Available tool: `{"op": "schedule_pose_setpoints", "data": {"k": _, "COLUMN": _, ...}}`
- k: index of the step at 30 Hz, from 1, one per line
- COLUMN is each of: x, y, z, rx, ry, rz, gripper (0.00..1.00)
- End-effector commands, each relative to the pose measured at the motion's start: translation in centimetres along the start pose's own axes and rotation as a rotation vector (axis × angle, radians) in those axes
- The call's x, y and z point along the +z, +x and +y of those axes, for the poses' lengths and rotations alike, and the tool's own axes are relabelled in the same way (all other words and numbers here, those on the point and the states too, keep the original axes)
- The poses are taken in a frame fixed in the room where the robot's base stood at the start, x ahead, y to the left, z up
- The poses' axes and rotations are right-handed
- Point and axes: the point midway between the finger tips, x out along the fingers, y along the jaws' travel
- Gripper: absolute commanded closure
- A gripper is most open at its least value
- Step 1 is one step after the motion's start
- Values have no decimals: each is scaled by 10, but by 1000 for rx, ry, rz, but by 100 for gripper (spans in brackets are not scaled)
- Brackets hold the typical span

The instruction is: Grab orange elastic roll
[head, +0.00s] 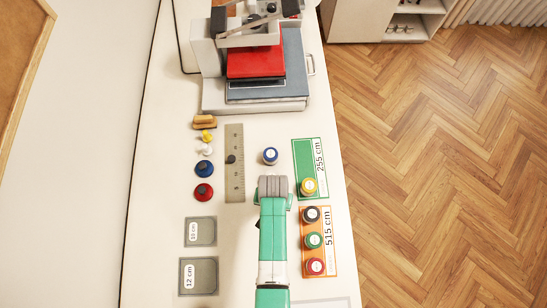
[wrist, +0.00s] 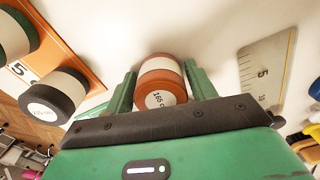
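The orange elastic roll (wrist: 161,83), a pale spool with orange ends and a "165 cm" label, stands on the white table in the wrist view. My gripper (wrist: 161,80) is low at the table with one green finger on each side of the roll. The fingers look open, with the roll between them; any contact is hard to tell. In the head view my gripper (head: 273,188) is over the middle of the table and hides the roll.
A blue roll (head: 270,156) stands just beyond my gripper. Right of it are a green card (head: 301,155) with a yellow roll (head: 308,187) and an orange "515 cm" card (head: 332,262) with several rolls. A ruler (head: 235,140) lies left; a heat press (head: 255,75) stands behind.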

Motion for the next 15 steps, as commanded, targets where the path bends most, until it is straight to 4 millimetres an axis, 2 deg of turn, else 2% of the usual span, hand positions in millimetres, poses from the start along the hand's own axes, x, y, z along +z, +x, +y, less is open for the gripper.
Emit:
{"op": "schedule_pose_setpoints", "data": {"k": 1, "x": 0, "y": 0, "z": 0, "rx": 0, "ry": 0, "rz": 0, "gripper": 54}}
{"op": "schedule_pose_setpoints", "data": {"k": 4, "x": 0, "y": 0, "z": 0, "rx": 0, "ry": 0, "rz": 0, "gripper": 74}}
{"op": "schedule_pose_setpoints", "data": {"k": 5, "x": 0, "y": 0, "z": 0, "rx": 0, "ry": 0, "rz": 0, "gripper": 77}}
{"op": "schedule_pose_setpoints", "data": {"k": 15, "x": 0, "y": -5, "z": 0, "rx": 0, "ry": 0, "rz": 0, "gripper": 77}}
